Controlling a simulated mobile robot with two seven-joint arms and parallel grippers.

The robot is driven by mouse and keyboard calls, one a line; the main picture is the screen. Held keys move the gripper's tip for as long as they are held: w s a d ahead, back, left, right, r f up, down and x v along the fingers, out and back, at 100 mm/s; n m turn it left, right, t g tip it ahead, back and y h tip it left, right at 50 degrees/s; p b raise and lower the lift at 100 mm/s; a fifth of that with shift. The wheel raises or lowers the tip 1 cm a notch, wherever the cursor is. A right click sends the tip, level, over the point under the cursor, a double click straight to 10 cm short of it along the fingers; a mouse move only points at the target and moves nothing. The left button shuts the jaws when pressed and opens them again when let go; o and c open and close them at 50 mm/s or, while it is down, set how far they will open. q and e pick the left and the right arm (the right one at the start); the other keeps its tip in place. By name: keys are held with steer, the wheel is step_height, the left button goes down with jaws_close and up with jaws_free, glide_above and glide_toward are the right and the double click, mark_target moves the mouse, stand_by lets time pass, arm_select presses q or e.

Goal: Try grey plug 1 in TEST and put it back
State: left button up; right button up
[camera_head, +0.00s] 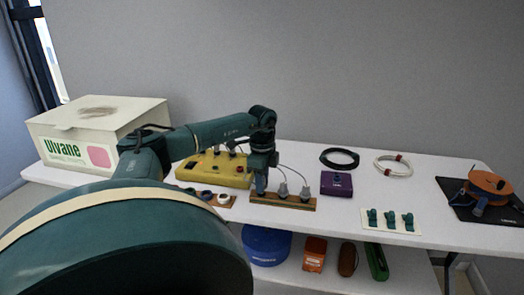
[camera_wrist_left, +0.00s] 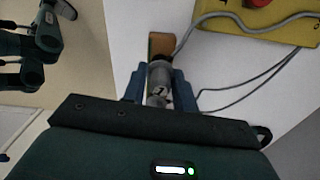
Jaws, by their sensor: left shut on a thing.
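My left gripper (camera_head: 261,188) points down over the left end of a wooden strip (camera_head: 297,205). It is shut on a grey plug (camera_wrist_left: 159,78) with a dark mark on its label; I cannot read the number surely. The wooden strip also shows past the plug's tip in the left wrist view (camera_wrist_left: 161,43). I cannot tell whether the plug is seated in it or just above. Two more grey plugs (camera_head: 283,189) stand upright in the strip with grey leads. A yellow box (camera_head: 222,173) stands behind; I can read no TEST mark.
A purple box (camera_head: 336,184) stands right of the strip. A small board with rings (camera_head: 222,200) lies left. Cable coils (camera_head: 340,158), a card with green clips (camera_head: 391,221) and an orange reel (camera_head: 490,182) lie further right. A white carton (camera_head: 95,130) stands left.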

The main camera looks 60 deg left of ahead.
arm_select(q)
steer(key=shift+f, duration=0.6)
steer(key=o, duration=1.2)
steer(key=shift+c, duration=0.2)
